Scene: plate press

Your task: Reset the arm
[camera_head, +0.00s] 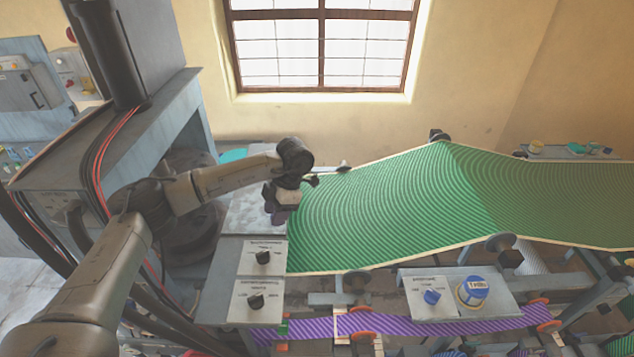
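My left arm reaches in from the left side of the head view. Its gripper (283,207) points down over a grey machine surface (250,190), just left of the green striped sheet's edge. The fingers are small and dark and partly hidden by the wrist, so I cannot tell whether they are open or shut. I see no object clearly held. My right arm and gripper are not in view.
A green striped sheet (400,205) runs over rollers to the right. A grey press housing (170,95) stands at left.

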